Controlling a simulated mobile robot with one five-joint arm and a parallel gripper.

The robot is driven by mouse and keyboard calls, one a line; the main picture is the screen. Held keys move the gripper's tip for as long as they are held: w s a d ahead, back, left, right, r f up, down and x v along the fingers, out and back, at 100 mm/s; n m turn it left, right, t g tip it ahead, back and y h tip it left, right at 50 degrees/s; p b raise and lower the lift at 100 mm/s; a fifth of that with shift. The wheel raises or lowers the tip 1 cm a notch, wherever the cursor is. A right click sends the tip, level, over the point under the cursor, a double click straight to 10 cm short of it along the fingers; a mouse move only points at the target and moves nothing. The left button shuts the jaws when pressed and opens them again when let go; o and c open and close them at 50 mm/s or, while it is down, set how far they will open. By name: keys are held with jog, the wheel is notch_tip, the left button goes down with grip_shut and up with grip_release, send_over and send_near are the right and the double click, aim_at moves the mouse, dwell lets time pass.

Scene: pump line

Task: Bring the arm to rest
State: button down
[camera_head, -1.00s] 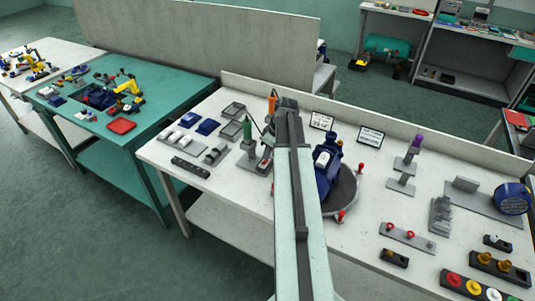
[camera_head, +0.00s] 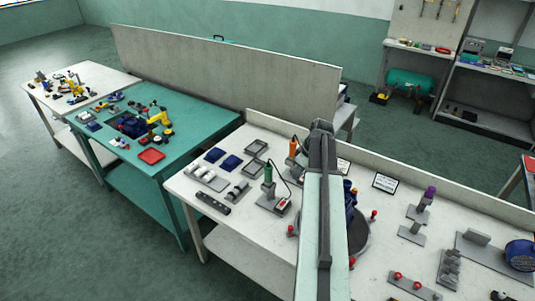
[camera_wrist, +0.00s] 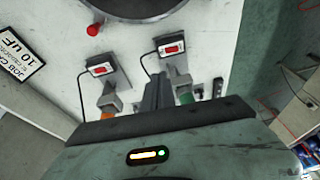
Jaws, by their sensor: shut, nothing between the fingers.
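My arm (camera_head: 322,215) rises through the middle of the head view, over the white bench. My gripper's fingers are hidden in that view. In the wrist view my gripper (camera_wrist: 157,78) shows as dark fingers, shut and empty. They appear between an orange-handled tool (camera_wrist: 107,107) and a green-handled tool (camera_wrist: 186,98), with nothing held. Whether they are near these tools in height I cannot tell. The tools stand upright in grey holders left of my arm in the head view, the green tool (camera_head: 268,172) nearer and the orange tool (camera_head: 293,147) behind it.
A dark turntable (camera_head: 362,240) with red knobs carries a blue part partly hidden by my arm. Grey trays and fixtures cover the white bench (camera_head: 225,228). A tall grey panel (camera_head: 230,68) stands behind. A teal table (camera_head: 190,152) is at left.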

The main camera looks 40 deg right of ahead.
jog(key=w+a+f+m+g, duration=0.1)
jog(key=w+a, duration=0.2)
jog(key=a, duration=0.9)
jog(key=w+a+f+g, duration=0.1)
jog(key=w+a, duration=0.1)
jog(key=a, duration=1)
jog(key=s+a+m, duration=0.1)
jog(key=a, duration=0.9)
jog(key=s+a+m+g+h+b, duration=0.1)
jog(key=s+a, duration=0.1)
jog(key=a, duration=0.8)
jog(key=shift+s+f, duration=0.2)
jog(key=shift+s, duration=0.05)
